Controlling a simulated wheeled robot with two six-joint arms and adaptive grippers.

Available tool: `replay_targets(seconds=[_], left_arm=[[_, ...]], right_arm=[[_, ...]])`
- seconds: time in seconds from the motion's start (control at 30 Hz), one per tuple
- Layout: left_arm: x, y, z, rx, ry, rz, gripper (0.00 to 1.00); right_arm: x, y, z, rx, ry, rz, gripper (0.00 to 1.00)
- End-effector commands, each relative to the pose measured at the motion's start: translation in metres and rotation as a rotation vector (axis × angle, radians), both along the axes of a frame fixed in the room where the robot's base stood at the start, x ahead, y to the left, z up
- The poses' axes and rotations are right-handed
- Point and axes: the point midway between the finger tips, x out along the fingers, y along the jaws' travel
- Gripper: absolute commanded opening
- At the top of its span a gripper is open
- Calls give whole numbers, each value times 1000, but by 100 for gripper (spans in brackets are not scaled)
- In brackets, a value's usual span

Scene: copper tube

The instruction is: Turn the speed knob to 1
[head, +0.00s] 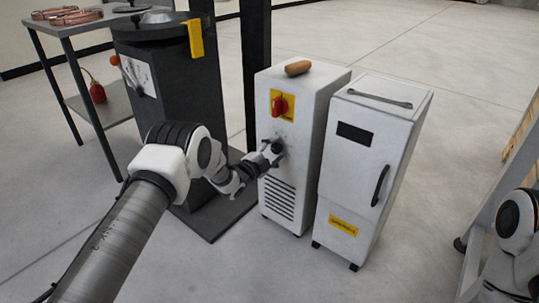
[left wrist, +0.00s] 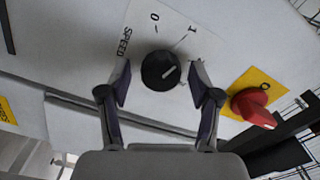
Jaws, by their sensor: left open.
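The black speed knob (left wrist: 161,70) sits on the white panel (left wrist: 85,55) in the left wrist view, beside the printed word SPEED and the marks 0 and 1. Its white pointer line slants up and to the right, below the direction of the 1. My left gripper (left wrist: 161,78) is open, one finger on each side of the knob, with visible gaps at both sides. In the head view my left gripper (head: 273,151) is at the front of the white cabinet (head: 322,100), below the red switch, and largely hides the knob. My right gripper is out of view.
A red rotary switch (head: 280,105) on a yellow plate is above the knob; it also shows in the left wrist view (left wrist: 253,107). A second white cabinet (head: 365,165) stands right. A dark drum-like stand (head: 185,95) stands left. Open floor lies in front.

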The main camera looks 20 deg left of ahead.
Motion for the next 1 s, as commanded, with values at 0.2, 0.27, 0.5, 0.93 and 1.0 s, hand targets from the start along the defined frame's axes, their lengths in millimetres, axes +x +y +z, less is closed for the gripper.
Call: replay_targets(seconds=[0.2, 0.27, 0.5, 0.93, 1.0], left_arm=[[-39, 16, 0, -2, 4, 4, 63], [-54, 21, 0, -2, 5, 4, 63], [-101, 38, 0, -1, 1, 2, 63], [-109, 39, 0, 0, 1, 0, 63], [-109, 39, 0, 0, 1, 0, 63]], right_arm=[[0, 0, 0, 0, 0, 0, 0], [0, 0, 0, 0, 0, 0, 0], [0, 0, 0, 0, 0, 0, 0], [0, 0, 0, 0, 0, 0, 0], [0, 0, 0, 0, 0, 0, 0]])
